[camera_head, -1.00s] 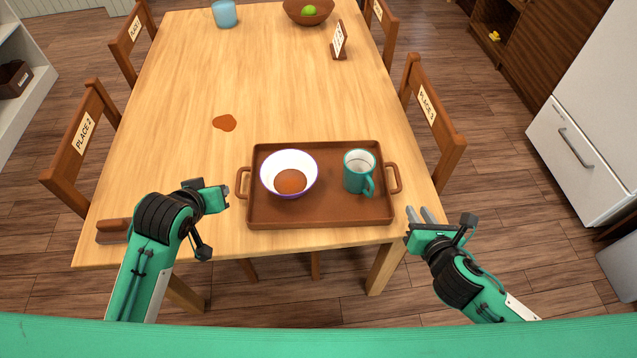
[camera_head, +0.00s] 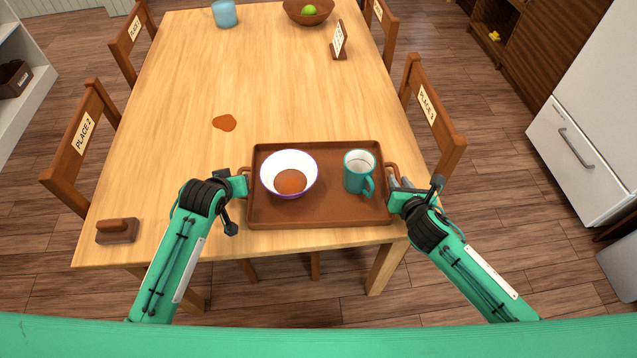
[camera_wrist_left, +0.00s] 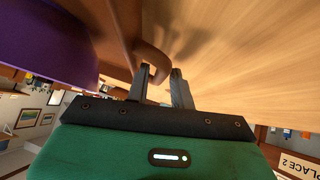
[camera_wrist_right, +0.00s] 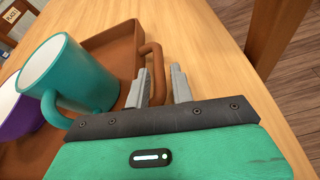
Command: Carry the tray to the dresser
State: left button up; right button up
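The brown tray (camera_head: 320,215) lies on the wooden table near its front edge. It holds a white bowl with a purple outside (camera_head: 289,174) with brown contents, and a teal mug (camera_head: 359,172). My left gripper (camera_head: 243,184) is at the tray's left handle; in the left wrist view its open fingers (camera_wrist_left: 163,88) stand on either side of the handle (camera_wrist_left: 152,60). My right gripper (camera_head: 396,186) is at the right handle; in the right wrist view its open fingers (camera_wrist_right: 160,86) have the handle (camera_wrist_right: 156,62) between them. No dresser can be made out for certain.
A blue cup (camera_head: 224,13), a fruit bowl (camera_head: 308,12) and a sign (camera_head: 339,40) stand farther back. Chairs (camera_head: 432,118) line both sides. A white cabinet (camera_head: 590,130) stands right.

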pick_arm(q)
grip_shut()
pick_arm(e)
grip_shut()
pick_arm(q)
jog(key=shift+w+r, duration=0.1)
jog(key=shift+r, duration=0.1)
pick_arm(e)
jog(key=shift+w+r, duration=0.1)
jog(key=shift+r, duration=0.15)
